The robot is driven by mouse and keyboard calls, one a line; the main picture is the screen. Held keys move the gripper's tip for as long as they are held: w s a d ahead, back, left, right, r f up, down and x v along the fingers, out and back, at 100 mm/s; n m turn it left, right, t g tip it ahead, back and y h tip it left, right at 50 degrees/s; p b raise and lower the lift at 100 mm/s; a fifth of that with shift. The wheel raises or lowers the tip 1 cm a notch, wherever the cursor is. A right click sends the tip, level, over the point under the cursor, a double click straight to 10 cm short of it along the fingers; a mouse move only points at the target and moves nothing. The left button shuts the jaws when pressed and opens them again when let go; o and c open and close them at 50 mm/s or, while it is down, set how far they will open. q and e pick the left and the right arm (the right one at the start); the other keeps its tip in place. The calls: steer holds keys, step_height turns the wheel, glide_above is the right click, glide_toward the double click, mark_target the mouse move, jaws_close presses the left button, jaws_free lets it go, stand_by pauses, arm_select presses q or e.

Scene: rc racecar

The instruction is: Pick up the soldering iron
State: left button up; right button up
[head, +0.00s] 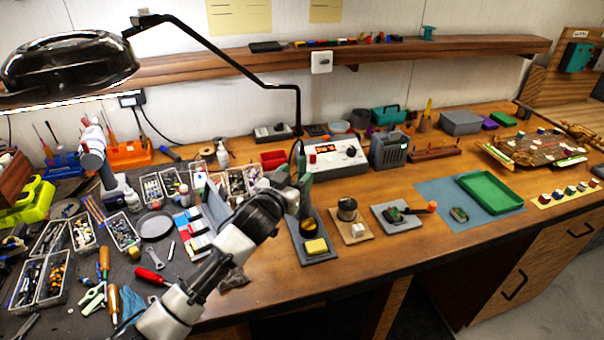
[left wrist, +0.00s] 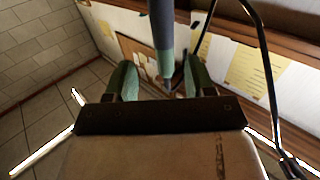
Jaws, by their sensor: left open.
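The soldering iron (left wrist: 163,35) shows in the left wrist view as a dark grey-blue shaft with a green band, running down between my fingers. My left gripper (left wrist: 160,80) is open, with one green finger on each side of the iron and visible gaps. In the head view my left gripper (head: 303,172) is above the iron's stand (head: 318,258), which holds a yellow sponge (head: 316,246). In that view my gripper and wrist largely hide the iron. My right gripper is in neither view.
A white soldering station (head: 335,157) stands behind the gripper. A brass tip-cleaner pot (head: 347,212) and a grey pad with a small board (head: 398,216) are to the right. Parts trays and tools crowd the left. A black lamp arm (head: 230,65) hangs overhead.

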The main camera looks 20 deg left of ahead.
mark_target(300, 168)
arm_select(q)
steer(key=w+p, duration=0.1)
steer(key=w, duration=0.3)
steer(key=shift+p, duration=0.3)
steer(key=shift+w+d+f, duration=0.1)
steer(key=shift+w+d, duration=0.15)
steer(key=shift+w, duration=0.65)
steer(key=shift+w+d+f, duration=0.1)
steer(key=shift+w+d, duration=0.05)
steer(key=shift+w, duration=0.25)
steer(key=shift+s, duration=0.1)
steer(key=c, duration=1)
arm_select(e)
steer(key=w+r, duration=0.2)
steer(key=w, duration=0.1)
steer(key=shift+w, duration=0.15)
arm_select(q)
steer(key=shift+o, duration=0.2)
